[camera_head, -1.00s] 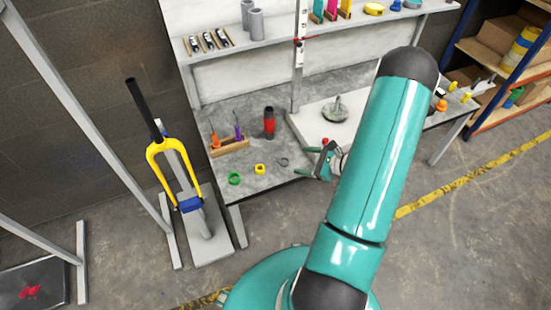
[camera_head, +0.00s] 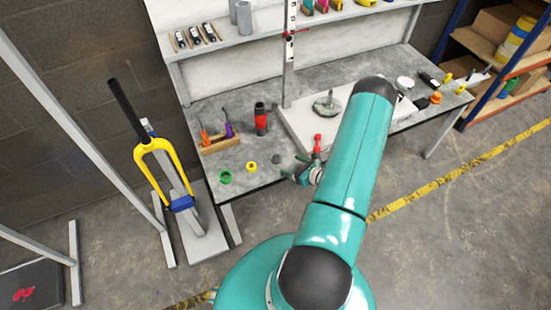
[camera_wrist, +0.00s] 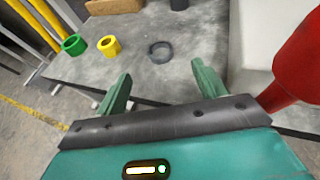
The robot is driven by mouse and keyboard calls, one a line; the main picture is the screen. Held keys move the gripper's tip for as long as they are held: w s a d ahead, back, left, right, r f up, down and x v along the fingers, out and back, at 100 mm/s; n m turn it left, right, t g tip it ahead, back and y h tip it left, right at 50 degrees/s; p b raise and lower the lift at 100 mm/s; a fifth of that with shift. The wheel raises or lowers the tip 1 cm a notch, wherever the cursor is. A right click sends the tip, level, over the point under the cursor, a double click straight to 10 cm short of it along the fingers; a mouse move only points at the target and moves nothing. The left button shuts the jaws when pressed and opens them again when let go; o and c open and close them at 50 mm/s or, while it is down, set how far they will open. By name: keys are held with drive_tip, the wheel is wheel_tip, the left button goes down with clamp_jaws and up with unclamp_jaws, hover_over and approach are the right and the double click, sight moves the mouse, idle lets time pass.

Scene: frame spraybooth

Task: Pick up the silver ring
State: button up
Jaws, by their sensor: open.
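The silver ring (camera_head: 276,159) lies flat near the front edge of the grey workbench (camera_head: 245,183); it looks dark grey. In the wrist view the ring (camera_wrist: 161,60) lies just beyond my fingertips, roughly midway between them. My gripper (camera_head: 297,175) is at the bench's front edge, to the right of and nearer than the ring. In the wrist view my gripper (camera_wrist: 161,72) is open, with its two green fingers apart and nothing between them.
A yellow ring (camera_head: 251,167) and a green ring (camera_head: 225,177) lie left of the silver ring. A red object (camera_wrist: 299,62) stands close on the gripper's right. A white slab (camera_head: 297,125) lies behind. A yellow fork (camera_head: 160,152) on a stand is left of the bench.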

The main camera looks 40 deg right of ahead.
sight(273, 157)
drive_tip(key=x, duration=0.7)
drive_tip(key=c, duration=1)
